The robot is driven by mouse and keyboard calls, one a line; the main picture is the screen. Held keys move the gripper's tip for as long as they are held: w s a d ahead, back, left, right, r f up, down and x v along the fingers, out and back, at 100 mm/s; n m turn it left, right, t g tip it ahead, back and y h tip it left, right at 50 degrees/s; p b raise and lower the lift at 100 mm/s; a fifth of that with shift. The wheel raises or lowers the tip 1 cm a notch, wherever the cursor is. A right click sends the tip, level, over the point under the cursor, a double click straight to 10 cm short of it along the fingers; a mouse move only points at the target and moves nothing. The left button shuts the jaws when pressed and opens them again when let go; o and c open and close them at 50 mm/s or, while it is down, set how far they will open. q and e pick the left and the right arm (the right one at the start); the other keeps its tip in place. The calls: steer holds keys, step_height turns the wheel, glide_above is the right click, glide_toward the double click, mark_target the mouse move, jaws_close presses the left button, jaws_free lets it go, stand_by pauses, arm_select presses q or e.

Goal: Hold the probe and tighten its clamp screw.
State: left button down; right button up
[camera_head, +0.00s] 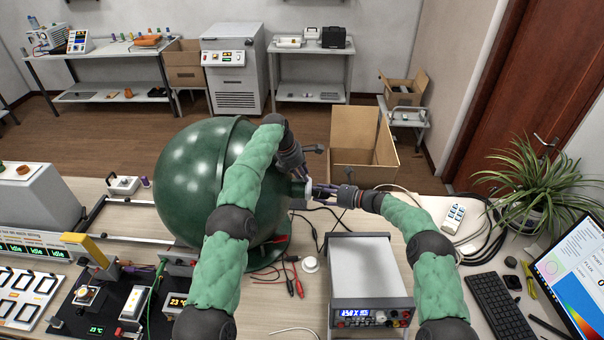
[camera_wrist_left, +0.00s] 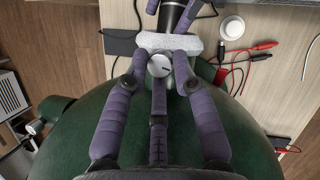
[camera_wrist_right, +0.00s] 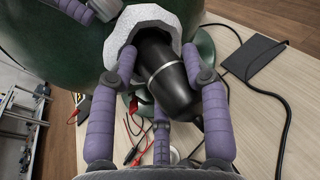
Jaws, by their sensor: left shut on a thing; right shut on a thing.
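The black probe (camera_wrist_right: 168,75) with a silver band sits in the pale collar (camera_wrist_right: 125,30) of the dark green sphere (camera_head: 185,165). My right gripper (camera_wrist_right: 158,75) has its purple fingers closed around the probe; it comes in from the right in the head view (camera_head: 318,190). The clamp screw (camera_wrist_left: 160,66), a round silver knob with a dark mark, stands on the collar's neck. My left gripper (camera_wrist_left: 160,72) is closed about this knob from above the sphere. In the head view my left gripper (camera_head: 300,178) partly hides the knob and collar.
Red and black leads (camera_head: 295,275) and a white round puck (camera_head: 310,264) lie nearby. A keyboard (camera_head: 498,305), monitor (camera_head: 580,270) and plant (camera_head: 535,190) are at right. Cables cross the desk.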

arm_select(q)
steer(key=shift+s+d+f, duration=0.3)
steer(key=shift+d+f, duration=0.1)
steer(key=shift+d, duration=0.2)
steer(key=c, duration=1)
jaws_free()
steer(key=shift+c, duration=0.2)
steer(key=shift+w+a+r, duration=0.15)
steer(key=shift+a+r, duration=0.1)
steer(key=shift+r, duration=0.1)
